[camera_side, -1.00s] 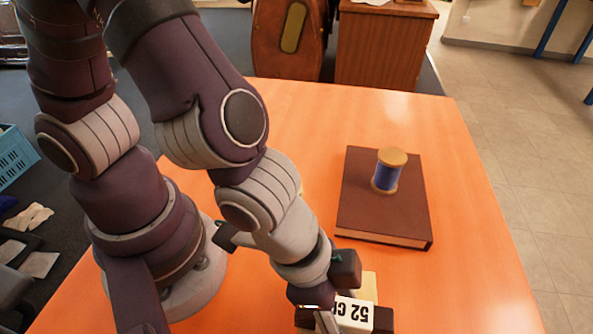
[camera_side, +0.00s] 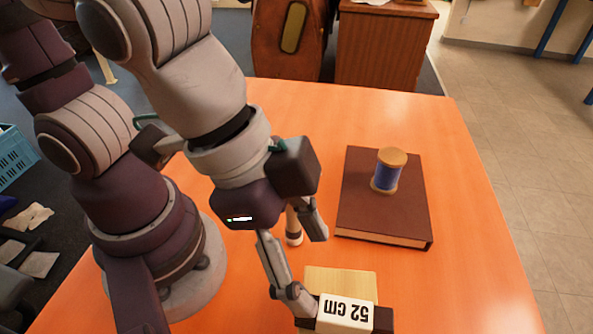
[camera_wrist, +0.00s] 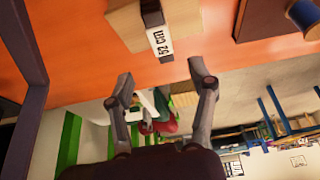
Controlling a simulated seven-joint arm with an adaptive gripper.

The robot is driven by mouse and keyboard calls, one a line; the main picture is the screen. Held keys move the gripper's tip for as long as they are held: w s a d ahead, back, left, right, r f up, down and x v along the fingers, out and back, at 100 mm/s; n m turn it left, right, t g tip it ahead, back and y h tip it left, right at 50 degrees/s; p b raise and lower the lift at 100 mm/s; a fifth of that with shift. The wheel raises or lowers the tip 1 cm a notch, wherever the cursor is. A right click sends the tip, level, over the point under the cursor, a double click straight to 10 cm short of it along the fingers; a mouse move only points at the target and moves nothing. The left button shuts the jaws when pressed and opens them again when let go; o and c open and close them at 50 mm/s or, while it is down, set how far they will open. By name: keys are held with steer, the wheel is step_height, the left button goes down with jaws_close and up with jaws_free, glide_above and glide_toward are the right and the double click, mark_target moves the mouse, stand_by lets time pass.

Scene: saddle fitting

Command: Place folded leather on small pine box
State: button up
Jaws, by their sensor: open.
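The folded leather (camera_side: 383,319) is a dark brown strip with a white band marked "52 cm". It appears to lie across the small pine box (camera_side: 340,279), its ends reaching slightly past the box's sides. The lower frame edge cuts off the near side. In the wrist view the leather (camera_wrist: 151,6) crosses the middle of the pale box (camera_wrist: 188,18), with wood on both sides. My gripper (camera_side: 304,264) is open and empty, back and left of the leather. In the wrist view its fingers (camera_wrist: 160,75) are spread, apart from leather and box.
A brown book (camera_side: 365,220) with a blue thread spool (camera_side: 386,172) on it lies behind and right of the box. A small pale, dark-ringed upright object (camera_side: 293,228) stands behind my fingers, partly hidden. The orange table (camera_side: 470,270) is clear at right.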

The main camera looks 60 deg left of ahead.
steer(key=w+a+r+n+t+y, duration=0.1)
steer(key=a+n, duration=0.3)
steer(key=a, duration=0.5)
steer(key=w+a+r+n+t+y, duration=0.1)
steer(key=w+a+n, duration=0.3)
steer(key=a, duration=0.5)
steer(key=shift+a+r+n+y, duration=0.2)
steer(key=shift+r+n+y, duration=0.35)
steer(key=shift+r, duration=0.3)
